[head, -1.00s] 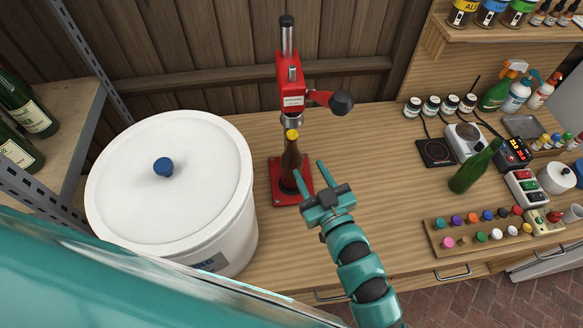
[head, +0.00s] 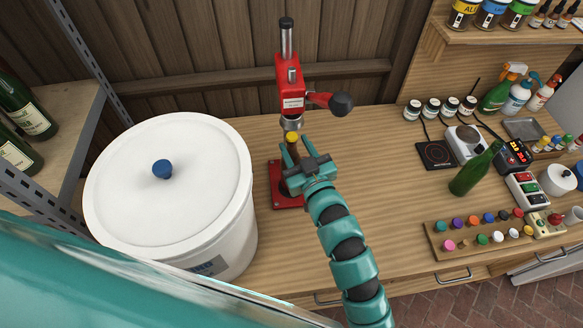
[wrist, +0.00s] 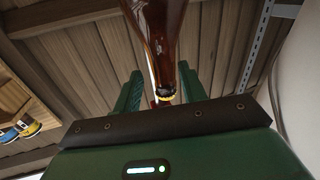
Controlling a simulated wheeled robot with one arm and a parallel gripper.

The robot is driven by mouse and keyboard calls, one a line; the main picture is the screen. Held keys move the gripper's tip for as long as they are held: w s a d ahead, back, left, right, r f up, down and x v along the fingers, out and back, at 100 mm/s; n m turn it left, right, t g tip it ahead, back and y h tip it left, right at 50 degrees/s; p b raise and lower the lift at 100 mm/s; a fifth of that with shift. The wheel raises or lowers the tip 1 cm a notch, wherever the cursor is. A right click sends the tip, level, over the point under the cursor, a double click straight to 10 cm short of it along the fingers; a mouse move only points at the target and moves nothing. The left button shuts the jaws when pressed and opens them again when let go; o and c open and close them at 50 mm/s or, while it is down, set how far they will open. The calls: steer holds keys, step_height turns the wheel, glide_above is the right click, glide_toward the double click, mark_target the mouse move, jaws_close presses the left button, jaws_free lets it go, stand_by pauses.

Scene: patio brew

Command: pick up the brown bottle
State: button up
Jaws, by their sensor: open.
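The brown bottle (head: 291,153) stands upright on the base of the red capping press, with a yellow cap at its top under the press head. My gripper (head: 294,150) is open at the bottle, its fingers on either side of the upper part in the head view. Its body hides most of the lower bottle there. In the wrist view the brown bottle (wrist: 158,35) shows between the two green fingers of my gripper (wrist: 157,85), with gaps visible beside it. I cannot tell whether either finger touches the glass.
The red press (head: 291,85) stands close behind the bottle, its lever out to the right. A large white lidded bucket (head: 215,235) is close on the left. A green bottle (head: 474,172) and a rack of coloured caps (head: 440,243) are on the right. The bench between is clear.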

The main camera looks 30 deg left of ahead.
steer(key=shift+p+x, duration=0.6)
steer(key=shift+x, duration=1.3)
steer(key=shift+c, duration=0.4)
jaws_close()
steer(key=shift+d, duration=0.1)
